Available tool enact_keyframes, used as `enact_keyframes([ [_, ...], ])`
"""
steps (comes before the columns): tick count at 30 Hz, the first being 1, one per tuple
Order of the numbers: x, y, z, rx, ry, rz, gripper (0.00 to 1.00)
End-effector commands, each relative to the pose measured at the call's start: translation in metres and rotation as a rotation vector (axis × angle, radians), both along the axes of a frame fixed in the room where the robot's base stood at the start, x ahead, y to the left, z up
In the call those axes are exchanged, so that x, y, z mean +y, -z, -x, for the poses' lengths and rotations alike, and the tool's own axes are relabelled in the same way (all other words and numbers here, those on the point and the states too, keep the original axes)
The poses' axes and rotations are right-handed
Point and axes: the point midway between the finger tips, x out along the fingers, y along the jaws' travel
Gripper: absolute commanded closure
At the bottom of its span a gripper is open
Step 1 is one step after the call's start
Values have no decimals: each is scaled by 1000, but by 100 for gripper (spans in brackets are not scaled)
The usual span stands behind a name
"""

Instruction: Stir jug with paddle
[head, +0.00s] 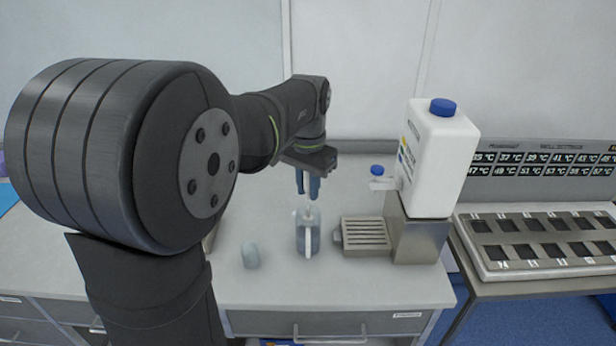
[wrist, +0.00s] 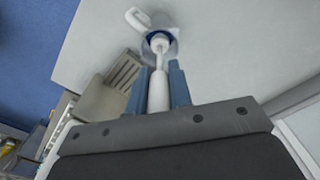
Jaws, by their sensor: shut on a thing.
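A clear jug (head: 316,242) with a white handle stands upright on the bench, below my gripper (head: 308,188). My gripper points down and is shut on the white paddle (wrist: 158,92), which sits between its two blue fingers. The paddle's thin shaft runs down to the jug mouth in both views. Its lower end appears to be inside the jug; how deep is hard to tell. In the wrist view, the jug's handle (wrist: 137,18) sticks out to the left and blue shows within the rim around the paddle.
A small clear cup (head: 250,256) stands left of the jug. A slatted metal tray (head: 365,236) is close on its right, below a white blue-capped canister (head: 436,165) on a metal stand. A slide-warming unit (head: 540,240) is further right. The bench front is clear.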

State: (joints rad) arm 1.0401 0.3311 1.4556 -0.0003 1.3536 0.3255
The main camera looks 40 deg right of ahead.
Motion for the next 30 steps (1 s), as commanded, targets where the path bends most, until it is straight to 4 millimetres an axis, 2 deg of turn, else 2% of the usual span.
enact_keyframes([
  [18, 0, 49, 0, 1, 0, -2, 100],
  [30, 0, 60, 0, 0, 0, 0, 100],
])
